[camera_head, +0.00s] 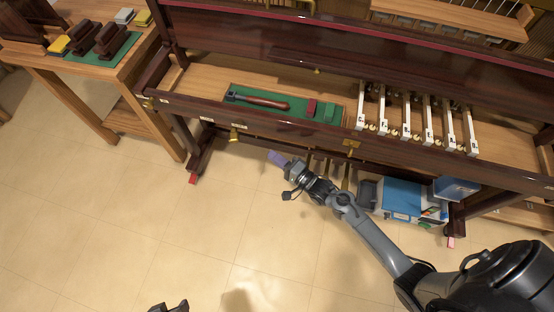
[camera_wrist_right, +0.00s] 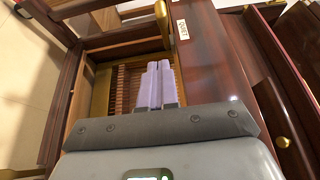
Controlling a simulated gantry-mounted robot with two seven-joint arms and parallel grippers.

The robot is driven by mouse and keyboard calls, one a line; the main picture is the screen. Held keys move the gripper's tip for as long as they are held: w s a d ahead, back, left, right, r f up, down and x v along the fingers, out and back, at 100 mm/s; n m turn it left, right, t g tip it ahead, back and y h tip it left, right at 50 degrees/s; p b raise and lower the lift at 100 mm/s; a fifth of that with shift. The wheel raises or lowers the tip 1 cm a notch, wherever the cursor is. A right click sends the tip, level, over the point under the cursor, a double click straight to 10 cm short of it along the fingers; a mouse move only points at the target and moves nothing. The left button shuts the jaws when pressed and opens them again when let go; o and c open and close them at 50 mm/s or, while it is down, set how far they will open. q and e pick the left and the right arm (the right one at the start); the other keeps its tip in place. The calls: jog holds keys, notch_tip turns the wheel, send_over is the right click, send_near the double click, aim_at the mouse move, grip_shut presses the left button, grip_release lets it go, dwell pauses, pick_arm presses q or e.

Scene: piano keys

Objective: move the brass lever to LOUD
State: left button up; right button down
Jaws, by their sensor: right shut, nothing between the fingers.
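The brass lever (camera_head: 234,134) hangs under the front edge of the piano, near small white labels too small to read in the head view. In the right wrist view, the brass lever (camera_wrist_right: 162,20) shows just past the fingertips, beside a white label (camera_wrist_right: 183,29) that appears to read QUIET. My right gripper (camera_head: 274,156) has purple fingers and is shut and empty, below the piano's front edge and to the right of the lever in the head view. Its shut fingers (camera_wrist_right: 158,80) also fill the middle of the wrist view. I cannot see my left gripper's fingers.
The piano's front rail (camera_head: 290,132) runs above my right gripper. A green tray (camera_head: 310,117) with a hammer and several white keys (camera_head: 406,115) lie above. The floor is clear at left.

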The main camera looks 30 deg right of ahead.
jog(key=w+a+b, duration=0.4)
jog(key=w+a, duration=0.1)
jog(key=w, duration=0.3)
jog(key=shift+w+a, duration=0.3)
